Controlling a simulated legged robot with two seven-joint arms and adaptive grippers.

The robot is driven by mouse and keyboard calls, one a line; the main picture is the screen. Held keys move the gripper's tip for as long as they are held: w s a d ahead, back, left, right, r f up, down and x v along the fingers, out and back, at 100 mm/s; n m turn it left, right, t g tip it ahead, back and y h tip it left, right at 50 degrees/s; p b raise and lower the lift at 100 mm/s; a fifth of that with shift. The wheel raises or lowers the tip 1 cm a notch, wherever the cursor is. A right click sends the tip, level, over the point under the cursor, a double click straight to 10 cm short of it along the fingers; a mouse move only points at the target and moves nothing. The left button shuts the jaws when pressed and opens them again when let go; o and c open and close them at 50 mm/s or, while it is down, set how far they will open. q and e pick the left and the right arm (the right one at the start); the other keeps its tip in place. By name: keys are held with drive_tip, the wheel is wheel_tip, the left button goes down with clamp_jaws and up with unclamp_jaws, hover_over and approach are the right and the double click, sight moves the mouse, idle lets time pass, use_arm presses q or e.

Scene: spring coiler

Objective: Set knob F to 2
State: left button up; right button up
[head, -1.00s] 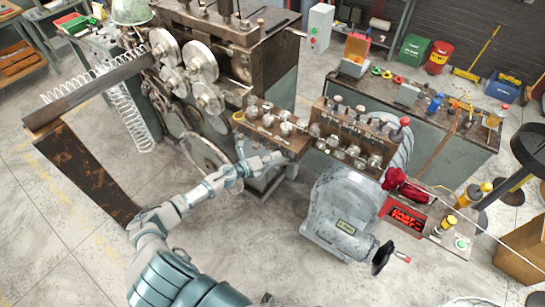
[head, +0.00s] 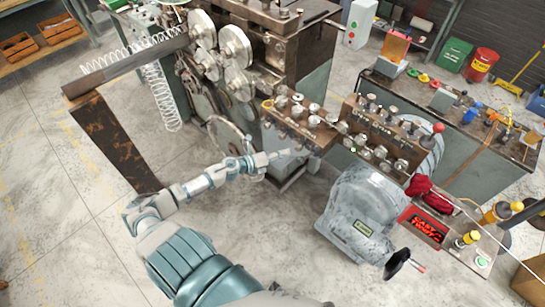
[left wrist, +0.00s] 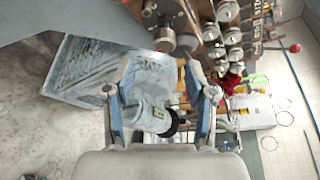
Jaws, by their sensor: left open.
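Two brown control panels with several round metal knobs stand in the middle of the head view, the left panel (head: 322,139) and the right panel (head: 407,166). I cannot read the letters, so I cannot tell which knob is F. My left gripper (head: 285,156) is in front of and below the left panel, apart from its knobs. In the left wrist view my left gripper (left wrist: 157,70) is open, with nothing between its fingers. Knobs (left wrist: 228,12) show beyond its fingertips at the upper right. My right gripper is out of view.
A grey motor housing (head: 362,208) with a black crank stands right of my left arm. Open floor lies at the lower left.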

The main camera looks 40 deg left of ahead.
use_arm(q)
drive_tip(key=shift+v, duration=2)
drive_tip(key=s+a+f+n+g+y+b, duration=0.1)
drive_tip(key=s+a+f+n+y, duration=0.2)
drive_tip(key=f, duration=0.5)
drive_tip(key=s+a+f+n+y, duration=0.1)
drive_tip(key=s+a+f+n, duration=0.1)
drive_tip(key=f+n, duration=0.5)
drive_tip(key=s+a+f+n+g+y+b, duration=0.1)
drive_tip(key=s+a+f+n+y, duration=0.15)
drive_tip(key=f, duration=0.75)
drive_tip(key=s+d+f+n+g+y+b, duration=0.1)
drive_tip(key=s+f+n, duration=0.1)
drive_tip(key=s+f, duration=0.3)
drive_tip(key=s+d+f+n+g, duration=0.1)
drive_tip(key=s+f+n, duration=0.2)
drive_tip(key=f, duration=0.4)
drive_tip(key=s+d+f+n+g, duration=0.3)
drive_tip(key=s+d+f, duration=0.4)
drive_tip(key=s, duration=0.2)
drive_tip(key=s+d+f+n+g+h+b, duration=0.1)
drive_tip(key=s+d+f+n+g, duration=0.2)
drive_tip(key=s+d+f, duration=0.4)
drive_tip(key=s+d+f+n+g+b, duration=0.1)
drive_tip(key=s+d+f+n+g, duration=0.2)
drive_tip(key=s, duration=0.9)
drive_tip(key=d+f, duration=0.3)
drive_tip(key=d, duration=0.1)
drive_tip(key=shift+s+d+f, duration=0.4)
drive_tip(key=shift+a, duration=0.1)
